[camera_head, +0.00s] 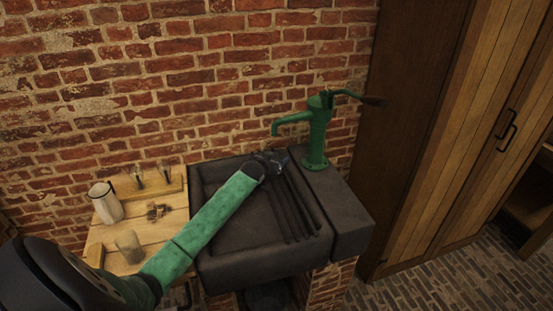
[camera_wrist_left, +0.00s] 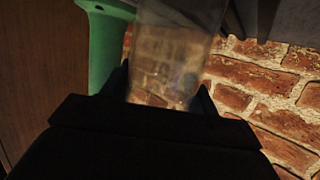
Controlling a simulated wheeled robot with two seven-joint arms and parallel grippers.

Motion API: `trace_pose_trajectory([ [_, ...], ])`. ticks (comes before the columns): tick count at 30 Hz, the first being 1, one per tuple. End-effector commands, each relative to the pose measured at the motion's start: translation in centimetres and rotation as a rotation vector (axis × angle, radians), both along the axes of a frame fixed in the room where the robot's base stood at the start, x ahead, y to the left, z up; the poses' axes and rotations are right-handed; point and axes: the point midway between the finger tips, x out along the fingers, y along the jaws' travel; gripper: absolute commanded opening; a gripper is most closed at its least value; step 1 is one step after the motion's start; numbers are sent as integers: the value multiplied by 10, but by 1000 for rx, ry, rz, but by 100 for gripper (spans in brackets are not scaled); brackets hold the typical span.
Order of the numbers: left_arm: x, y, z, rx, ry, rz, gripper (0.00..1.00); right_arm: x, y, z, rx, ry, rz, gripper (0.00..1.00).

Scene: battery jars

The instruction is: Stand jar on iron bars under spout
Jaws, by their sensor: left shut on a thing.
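My left gripper (camera_head: 272,162) reaches over the stone sink to the far end of the iron bars (camera_head: 294,208), below and left of the green pump's spout (camera_head: 290,122). In the left wrist view a clear glass jar (camera_wrist_left: 172,50) stands between the two fingers of my left gripper (camera_wrist_left: 162,92), which is shut on it. The jar is too small and dark to make out in the head view, so I cannot tell whether it touches the bars. The green pump (camera_wrist_left: 104,45) shows beside the jar in the wrist view. My right gripper is not in view.
The dark stone sink (camera_head: 222,262) is otherwise empty. On the wooden board (camera_head: 172,230) at left stand a white jug (camera_head: 104,203), another glass jar (camera_head: 129,245), small brown pieces (camera_head: 157,212) and a wooden rack (camera_head: 150,190) with glassware. A brick wall (camera_head: 200,90) closes the back.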

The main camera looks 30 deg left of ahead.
Motion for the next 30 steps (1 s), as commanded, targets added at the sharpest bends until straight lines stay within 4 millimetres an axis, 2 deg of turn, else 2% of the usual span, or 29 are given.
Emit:
trace_pose_trajectory([
  [4,0,0,-2,0,0,0,29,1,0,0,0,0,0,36],
  [5,0,0,-2,0,0,0,64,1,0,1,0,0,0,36],
  [8,0,0,-2,0,0,0,82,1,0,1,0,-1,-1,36],
  [18,0,0,2,0,-1,0,82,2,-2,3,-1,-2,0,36],
  [20,-4,0,0,0,0,0,82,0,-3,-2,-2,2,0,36],
  [22,-10,-1,1,0,-1,-1,82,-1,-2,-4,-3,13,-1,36],
  [25,-24,-2,4,1,0,-1,82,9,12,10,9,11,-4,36],
  [30,-53,-4,13,2,-1,-2,82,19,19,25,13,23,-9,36],
])
